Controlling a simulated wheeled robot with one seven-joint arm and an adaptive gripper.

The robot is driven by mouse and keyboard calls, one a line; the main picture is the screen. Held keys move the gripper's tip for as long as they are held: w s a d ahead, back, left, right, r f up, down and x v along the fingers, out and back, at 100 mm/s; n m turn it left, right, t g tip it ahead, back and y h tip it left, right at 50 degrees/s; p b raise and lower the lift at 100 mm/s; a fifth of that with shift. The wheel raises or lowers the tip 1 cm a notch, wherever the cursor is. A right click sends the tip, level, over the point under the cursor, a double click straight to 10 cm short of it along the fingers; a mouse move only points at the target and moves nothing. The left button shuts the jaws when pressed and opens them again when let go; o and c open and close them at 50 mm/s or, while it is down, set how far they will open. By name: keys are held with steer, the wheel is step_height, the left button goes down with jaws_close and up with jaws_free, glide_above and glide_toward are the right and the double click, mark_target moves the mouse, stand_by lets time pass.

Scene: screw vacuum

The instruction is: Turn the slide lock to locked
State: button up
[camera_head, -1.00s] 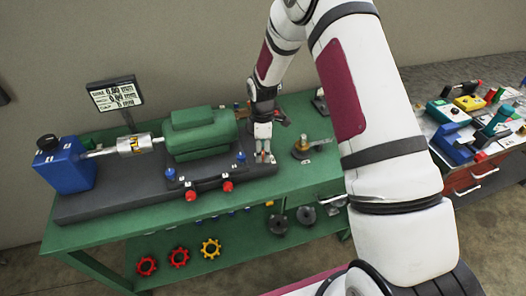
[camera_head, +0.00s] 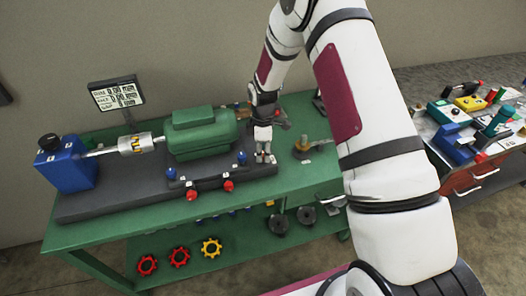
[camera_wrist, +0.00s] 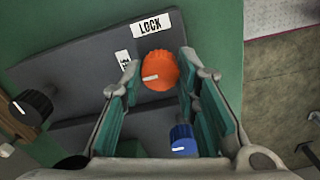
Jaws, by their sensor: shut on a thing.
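The slide lock's round orange knob (camera_wrist: 159,71) sits on the dark base plate in the wrist view, with a white line on its face pointing left. A white LOCK label (camera_wrist: 150,24) lies above the knob. A smaller white label (camera_wrist: 123,59) lies at its left; its text is hard to read. My gripper (camera_head: 264,158) reaches down to the right end of the dark base. Its fingers stand on both sides of the orange knob and are shut on it. In the head view the fingers hide the knob.
A blue knob (camera_wrist: 183,140) is close to the right finger, and a black knob (camera_wrist: 31,107) is at the left. The green motor (camera_head: 200,133) stands left of my gripper. A brass-coloured part (camera_head: 303,148) lies on the green bench to the right.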

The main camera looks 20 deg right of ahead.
steer(key=m+b, duration=0.1)
steer(key=m, duration=0.3)
steer(key=shift+w+m, duration=0.1)
steer(key=shift+m, duration=0.3)
steer(key=m+b, duration=0.1)
steer(key=m, duration=0.3)
steer(key=shift+m+b, duration=0.3)
steer(key=m+b, duration=0.1)
steer(key=m, duration=0.3)
steer(key=shift+d+m+b, duration=0.1)
steer(key=shift+m+b, duration=0.2)
steer(key=shift+m, duration=1.8)
steer(key=o, duration=1.2)
steer(key=shift+c, duration=0.2)
